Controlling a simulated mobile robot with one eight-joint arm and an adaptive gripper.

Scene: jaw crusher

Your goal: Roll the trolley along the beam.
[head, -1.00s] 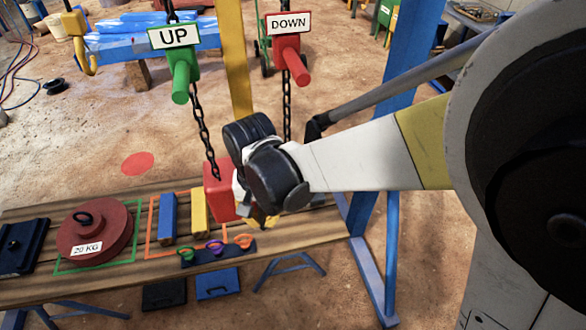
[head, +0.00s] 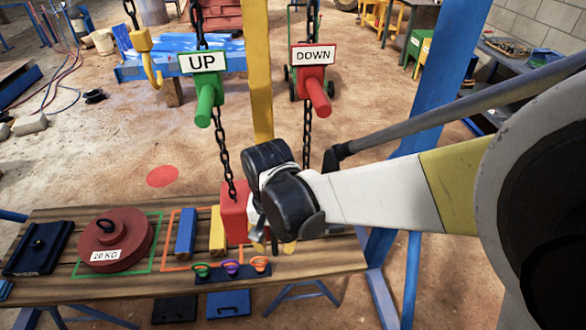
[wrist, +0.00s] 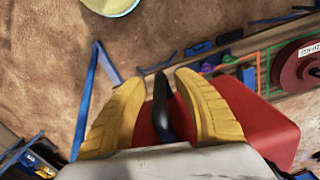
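No trolley or beam shows clearly in either view. A yellow hook (head: 146,58) hangs on a chain at the upper left of the head view. A red block (head: 234,218) is beside my gripper (head: 272,240), which is partly hidden by my wrist. In the wrist view the red block (wrist: 245,125) lies behind and right of the yellow fingers of my gripper (wrist: 160,80). The fingers are apart, with a black upright bar (wrist: 160,106) between them and gaps showing at the tips. I cannot tell what the bar belongs to.
Chains carry a green UP handle (head: 205,103) and a red DOWN handle (head: 316,92). A yellow post (head: 257,75) and blue post (head: 432,85) stand close by. The wooden bench (head: 330,262) holds a 20 KG weight (head: 115,240) and small blocks. Open floor lies behind.

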